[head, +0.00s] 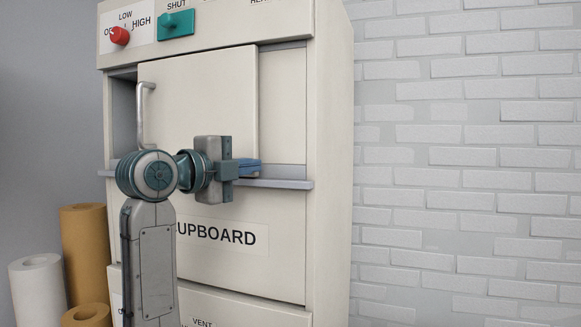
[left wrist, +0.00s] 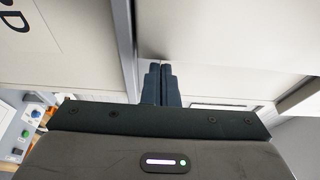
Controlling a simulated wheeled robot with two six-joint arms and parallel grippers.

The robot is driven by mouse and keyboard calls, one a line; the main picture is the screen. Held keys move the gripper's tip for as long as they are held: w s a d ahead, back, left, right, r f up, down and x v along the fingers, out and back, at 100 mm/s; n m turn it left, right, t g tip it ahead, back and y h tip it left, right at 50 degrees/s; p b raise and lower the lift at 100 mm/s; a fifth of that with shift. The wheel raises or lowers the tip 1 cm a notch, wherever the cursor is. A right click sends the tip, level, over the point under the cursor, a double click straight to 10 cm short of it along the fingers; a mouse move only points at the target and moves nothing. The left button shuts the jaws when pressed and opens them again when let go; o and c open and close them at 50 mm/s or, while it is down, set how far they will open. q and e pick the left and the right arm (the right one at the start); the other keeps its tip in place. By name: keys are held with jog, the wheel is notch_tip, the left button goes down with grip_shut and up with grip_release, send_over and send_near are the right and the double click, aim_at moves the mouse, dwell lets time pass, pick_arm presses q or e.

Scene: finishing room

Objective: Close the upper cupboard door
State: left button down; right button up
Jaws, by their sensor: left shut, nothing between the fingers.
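The upper cupboard door (head: 198,95) is a cream panel with a grey bar handle (head: 147,112) near its left edge. A dark gap (head: 123,115) shows left of the door, and a pale recessed strip (head: 282,105) shows to its right. My left gripper (head: 252,167) is shut and empty at the door's lower right corner, just above the grey rail. In the left wrist view its closed blue fingers (left wrist: 161,82) point at a cream panel edge; whether they touch it I cannot tell. My right gripper is in neither view.
A grey rail (head: 285,183) juts out below the door. Below it is a panel marked CUPBOARD (head: 262,262), partly hidden by my arm. A red knob (head: 119,36) and green switch (head: 176,23) sit above. Rolls (head: 85,250) stand left; a brick wall (head: 460,150) is right.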

pick_arm(q)
jog(key=w+a, duration=0.2)
jog(key=a, duration=0.5)
jog(key=w+a, duration=0.3)
jog(key=a, duration=0.4)
jog(key=shift+w+a, duration=0.25)
jog(key=shift+a, duration=0.1)
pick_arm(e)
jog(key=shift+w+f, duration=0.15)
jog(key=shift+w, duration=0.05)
pick_arm(q)
jog(key=shift+f, duration=0.1)
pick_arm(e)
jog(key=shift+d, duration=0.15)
